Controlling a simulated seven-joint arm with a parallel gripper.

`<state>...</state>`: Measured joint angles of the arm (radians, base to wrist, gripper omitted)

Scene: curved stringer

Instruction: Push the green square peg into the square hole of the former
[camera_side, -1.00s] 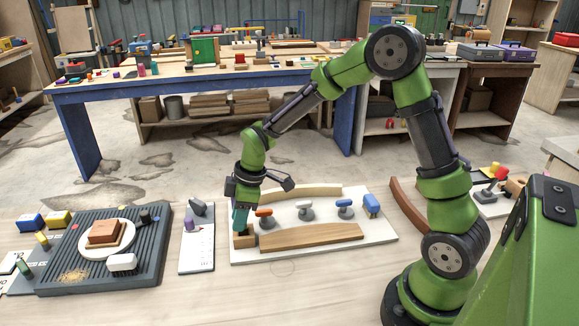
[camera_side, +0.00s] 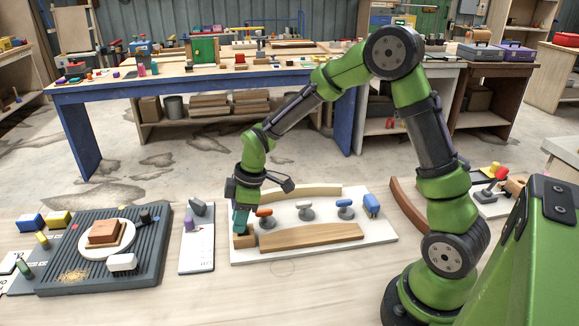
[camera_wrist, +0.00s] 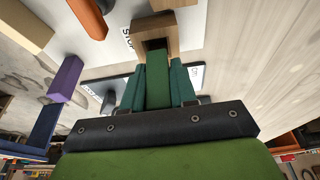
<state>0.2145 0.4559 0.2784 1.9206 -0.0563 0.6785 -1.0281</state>
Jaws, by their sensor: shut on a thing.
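My gripper (camera_side: 241,219) points down over the small wooden former (camera_side: 245,241) at the left end of the white board. In the wrist view, the teal fingers (camera_wrist: 157,82) are shut on the green square peg (camera_wrist: 158,72), one on each side. The peg runs from between the fingers to the dark square opening of the former (camera_wrist: 171,27). Its far end is at the mouth of the hole; how deep it sits is hard to tell. In the side view the fingers hide the peg.
The white board (camera_side: 380,250) also carries a long curved wooden strip (camera_side: 312,237), another strip behind it, and several clamps with orange and blue handles. A narrow plate with a purple piece (camera_side: 189,221) lies to the left, beside the ribbed dark tray (camera_side: 150,262).

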